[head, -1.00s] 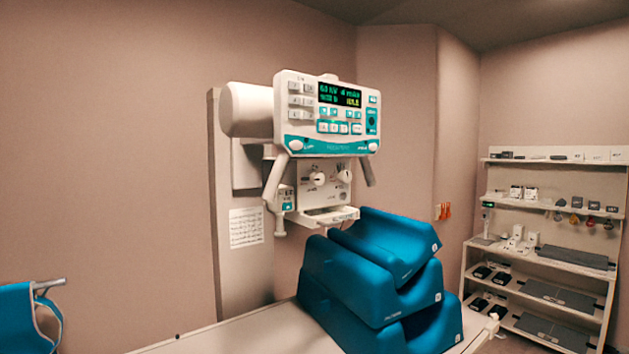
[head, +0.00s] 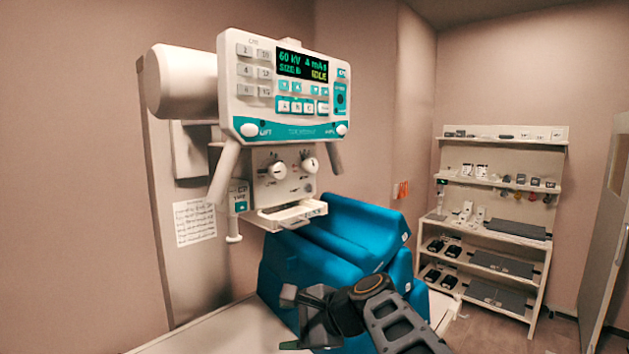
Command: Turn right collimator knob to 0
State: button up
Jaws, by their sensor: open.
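The x-ray head with its control panel (head: 288,88) stands left of the middle in the head view. Its screen is lit with green and yellow text. Below it, the collimator front (head: 268,195) carries two pale knobs. The left collimator knob (head: 277,170) and the right collimator knob (head: 310,164) are clear of anything; the right one's exact setting is too small to read. My gripper (head: 300,318) is low in the picture, in front of the blue cushions, below and apart from the knobs. It is open, with nothing seen between its jaws.
Blue stacked cushions (head: 350,232) lie on the pale table (head: 215,335) below the collimator. Two angled handles (head: 223,172) flank the collimator. A shelf unit (head: 500,135) stands at the back right. A door (head: 605,255) is at the far right.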

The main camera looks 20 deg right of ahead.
jog(key=w+d+r+m+t+y, duration=0.1)
jog(key=w+d+r+m+t, duration=0.15)
jog(key=r+m, duration=0.2)
jog(key=w+d+r+m+t+y, duration=0.1)
jog(key=w+d+r+m+t, duration=0.15)
jog(key=r, duration=0.25)
jog(key=m+t+h+p, duration=0.2)
jog(key=m+t, duration=0.5)
jog(key=m, duration=0.1)
send_near(314, 168)
jog(key=shift+m, duration=0.4)
jog(key=p+x, duration=0.5)
jog(key=x, duration=0.3)
jog(key=shift+w+a+r, duration=0.1)
jog(key=shift+w+r, duration=0.05)
jog(key=shift+x, duration=0.8)
jog(key=c, duration=0.9)
